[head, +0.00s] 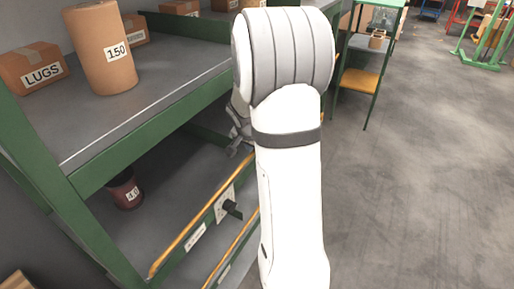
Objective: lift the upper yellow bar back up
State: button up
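The upper yellow bar (192,232) runs slantwise along the front of the green rack, below the upper shelf and low in the lower opening. Its far end passes behind my white arm. A white plate with a black knob (231,209) sits beside the bar, near its middle. A second, lower yellow bar (232,254) runs roughly parallel beneath it. My gripper (238,146) shows only as a grey part at the left edge of my arm, near the far end of the upper bar. My arm hides most of it, so I cannot tell whether it touches the bar.
The grey upper shelf (165,95) holds a tan roll marked 150 (103,50) and a LUGS box (32,69). A dark red spool (124,191) stands inside the lower opening. A green post (70,215) stands at left. Floor (420,190) at right is clear.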

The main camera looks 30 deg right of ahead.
jog(key=shift+r, duration=0.1)
jog(key=s+a+b, duration=0.1)
jog(key=s+a, duration=0.1)
jog(key=a, duration=0.1)
jog(key=s+a+r+b, duration=0.1)
jog(key=s+a+b, duration=0.1)
jog(key=s+a, duration=0.1)
jog(key=s+a+r+b, duration=0.1)
jog(key=s+a, duration=0.2)
jog(key=a, duration=0.1)
jog(key=shift+a+r, duration=0.25)
jog(key=shift+s+r, duration=0.1)
jog(key=shift+r, duration=0.05)
jog(key=shift+s+a+r, duration=0.1)
jog(key=shift+s+r, duration=0.2)
jog(key=shift+r, duration=0.2)
jog(key=p, duration=0.4)
send_near(238, 171)
jog(key=s, duration=0.1)
jog(key=s+d, duration=0.1)
jog(key=s+f, duration=0.1)
jog(key=shift+d, duration=0.3)
